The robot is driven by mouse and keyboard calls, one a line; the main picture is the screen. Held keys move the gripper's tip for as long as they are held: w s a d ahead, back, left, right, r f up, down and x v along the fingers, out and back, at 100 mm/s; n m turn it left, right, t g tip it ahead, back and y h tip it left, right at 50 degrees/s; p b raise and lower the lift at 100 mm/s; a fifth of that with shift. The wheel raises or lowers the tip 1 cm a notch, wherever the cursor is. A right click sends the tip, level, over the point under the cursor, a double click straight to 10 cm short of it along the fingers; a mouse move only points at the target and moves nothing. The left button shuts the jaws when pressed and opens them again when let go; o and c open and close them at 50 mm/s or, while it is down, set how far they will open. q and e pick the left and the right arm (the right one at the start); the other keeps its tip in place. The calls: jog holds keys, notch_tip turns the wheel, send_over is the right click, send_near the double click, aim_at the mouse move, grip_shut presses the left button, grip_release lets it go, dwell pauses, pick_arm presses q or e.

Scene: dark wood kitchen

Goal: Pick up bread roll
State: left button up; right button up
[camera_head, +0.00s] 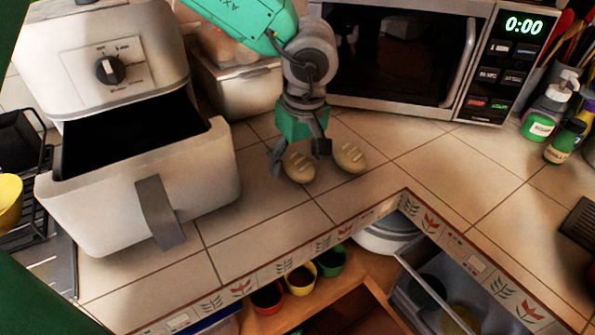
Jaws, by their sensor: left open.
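Two tan bread rolls lie side by side on the tiled counter. One roll (299,166) is on the left, and the other roll (349,157) is a little to its right. My left gripper (298,158) points down from above with its fingers spread. One finger is at the left side of the left roll and the other is between the two rolls. The gripper is open, and I cannot tell whether the fingers touch the rolls. My right gripper is not visible.
An air fryer (140,205) with its drawer pulled out stands at the left. A microwave (400,50) stands behind the rolls, with a bread box (240,88) beside it. Bottles (545,110) stand at the right. The counter in front (360,195) is clear up to its edge.

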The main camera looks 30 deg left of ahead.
aim_at(299, 159)
pick_arm(q)
jog(key=shift+w+d+f, duration=0.15)
jog(key=shift+d+f, duration=0.05)
jog(key=shift+f, duration=0.55)
jog(key=shift+d, duration=0.2)
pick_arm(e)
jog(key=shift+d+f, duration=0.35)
pick_arm(q)
jog(key=shift+a, duration=0.15)
jog(key=c, duration=1.2)
jog(key=shift+a, duration=0.15)
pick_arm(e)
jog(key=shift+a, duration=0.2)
pick_arm(q)
jog(key=shift+r, duration=0.1)
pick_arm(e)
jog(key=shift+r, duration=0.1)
pick_arm(q)
notch_tip(299, 159, up, 10)
jog(key=shift+f+p, duration=0.1)
jog(key=shift+p, duration=1.15)
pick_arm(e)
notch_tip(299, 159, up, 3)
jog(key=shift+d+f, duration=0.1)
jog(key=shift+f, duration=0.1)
